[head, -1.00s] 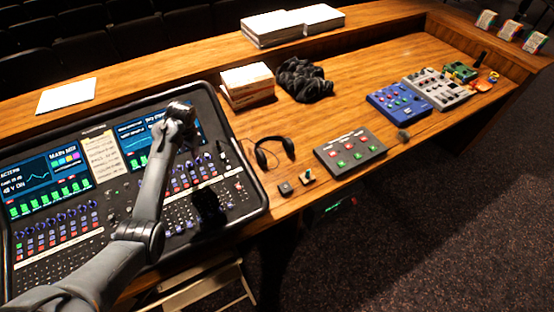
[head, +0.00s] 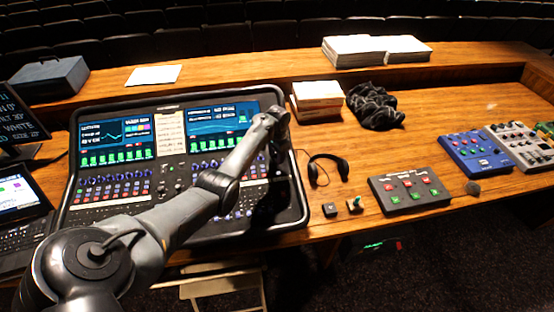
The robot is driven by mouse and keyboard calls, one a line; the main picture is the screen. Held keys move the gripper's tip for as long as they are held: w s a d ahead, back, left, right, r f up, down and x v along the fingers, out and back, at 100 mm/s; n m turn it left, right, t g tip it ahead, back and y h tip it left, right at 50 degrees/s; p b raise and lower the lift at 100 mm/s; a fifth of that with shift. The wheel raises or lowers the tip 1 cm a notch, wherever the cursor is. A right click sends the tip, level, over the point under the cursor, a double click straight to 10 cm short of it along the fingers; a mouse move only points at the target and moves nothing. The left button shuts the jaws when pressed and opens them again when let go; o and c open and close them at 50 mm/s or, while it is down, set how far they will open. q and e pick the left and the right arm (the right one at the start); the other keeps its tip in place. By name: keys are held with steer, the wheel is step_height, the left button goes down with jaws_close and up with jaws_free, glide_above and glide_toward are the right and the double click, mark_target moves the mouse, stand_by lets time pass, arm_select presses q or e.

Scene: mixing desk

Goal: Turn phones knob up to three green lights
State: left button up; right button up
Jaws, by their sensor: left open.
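The mixing desk (head: 172,235) lies at the left of the head view, with two lit screens, rows of small coloured knobs and green-lit blocks. I cannot single out the phones knob or its lights at this size; my arm covers part of the right-hand controls. My left arm reaches in from the lower left across the desk. Its dark left gripper (head: 265,207) points down over the desk's right side, open, with its fingertips hard to make out against the dark panel. I cannot tell whether it touches a control. My right gripper is not in view.
A grey button box (head: 409,191) and a blue pedal (head: 475,154) stand farther right. A paper stack (head: 318,98) and black cable bundle (head: 375,106) lie behind. A monitor (head: 20,115) stands left.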

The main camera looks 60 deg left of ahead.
arm_select(q)
steer(key=shift+f, duration=1.1)
steer(key=shift+c, duration=0.2)
jaws_close()
